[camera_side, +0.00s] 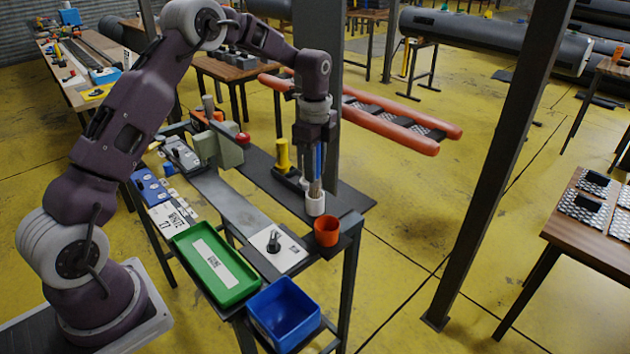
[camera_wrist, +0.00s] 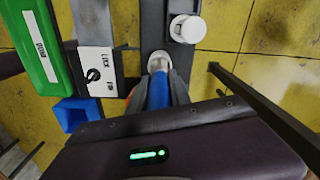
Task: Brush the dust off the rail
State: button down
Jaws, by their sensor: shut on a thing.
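My gripper (camera_side: 316,178) points down over the right end of the bench. It is shut on a brush with a blue handle (camera_side: 318,160). The brush's lower end is at a white cup (camera_side: 315,203); I cannot tell how deep in it sits. In the wrist view the blue handle (camera_wrist: 158,92) runs to the cup's pale rim (camera_wrist: 158,62). The flat grey rail (camera_side: 225,200) lies to the left of my gripper, apart from it, and shows in the wrist view (camera_wrist: 90,20). Dust on it is too fine to make out.
An orange cup (camera_side: 327,232) stands close to the white cup. A card with a black knob (camera_side: 274,244) is at the rail's near end. A green tray (camera_side: 215,262) and blue bin (camera_side: 284,312) sit in front.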

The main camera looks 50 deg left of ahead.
notch_tip(320, 180, up, 4)
jog(key=shift+r, duration=0.1)
jog(key=s+a, duration=1.2)
jog(key=s, duration=0.2)
jog(key=f, duration=0.8)
jog(key=shift+s+a+f, duration=0.1)
jog(key=shift+s+f, duration=0.15)
jog(key=shift+d, duration=0.8)
jog(key=shift+d+r, duration=0.25)
jog(key=shift+d, duration=1.3)
jog(key=shift+d+r, duration=0.2)
jog(key=shift+d, duration=1.35)
jog(key=shift+a, duration=4)
notch_tip(320, 180, up, 7)
